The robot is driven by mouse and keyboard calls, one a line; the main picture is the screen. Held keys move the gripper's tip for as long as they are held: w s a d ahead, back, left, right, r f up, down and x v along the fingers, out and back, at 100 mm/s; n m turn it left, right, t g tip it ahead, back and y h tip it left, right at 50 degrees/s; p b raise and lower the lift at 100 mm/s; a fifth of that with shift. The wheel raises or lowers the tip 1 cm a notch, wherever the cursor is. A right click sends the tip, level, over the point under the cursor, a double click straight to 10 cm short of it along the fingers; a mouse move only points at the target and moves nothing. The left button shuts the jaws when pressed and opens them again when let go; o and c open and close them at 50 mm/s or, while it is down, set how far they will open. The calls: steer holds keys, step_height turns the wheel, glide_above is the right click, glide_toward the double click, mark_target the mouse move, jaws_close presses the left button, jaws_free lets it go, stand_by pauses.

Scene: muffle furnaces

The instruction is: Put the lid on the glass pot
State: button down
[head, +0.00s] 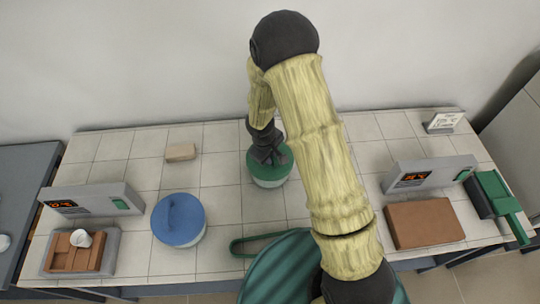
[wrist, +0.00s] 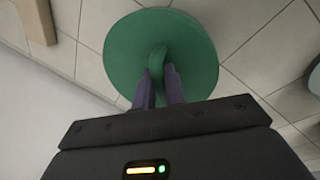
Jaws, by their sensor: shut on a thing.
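The round green lid (head: 256,173) is at the middle of the tiled bench, over a pale pot body (head: 271,184) that shows as a thin band below its front edge. The lid looks level; I cannot tell whether it is fully seated on the rim. My gripper (head: 268,158) comes down from above onto the lid. In the wrist view the lid (wrist: 190,40) shows from above, and my gripper (wrist: 160,75) is shut on its raised handle (wrist: 158,58). The lid hides the pot in the wrist view.
A blue-lidded pot (head: 178,219) stands to the left. A small furnace unit with a brown tray (head: 75,256) holding a white cup (head: 81,239) is at front left; another with a brown block (head: 424,226) is at right. A beige block (head: 181,152) lies behind left.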

steer(key=c, duration=1.4)
jaws_free()
steer(key=shift+d, duration=0.1)
steer(key=shift+r, duration=0.1)
steer(key=shift+r, duration=0.25)
steer(key=r, duration=0.5)
steer(key=s+a+r, duration=0.1)
steer(key=r, duration=0.5)
steer(key=s+a+r, duration=0.1)
steer(key=r, duration=0.4)
steer(key=shift+s+a+r+b, duration=0.2)
steer(key=shift+s+b, duration=0.05)
steer(key=shift+b, duration=0.15)
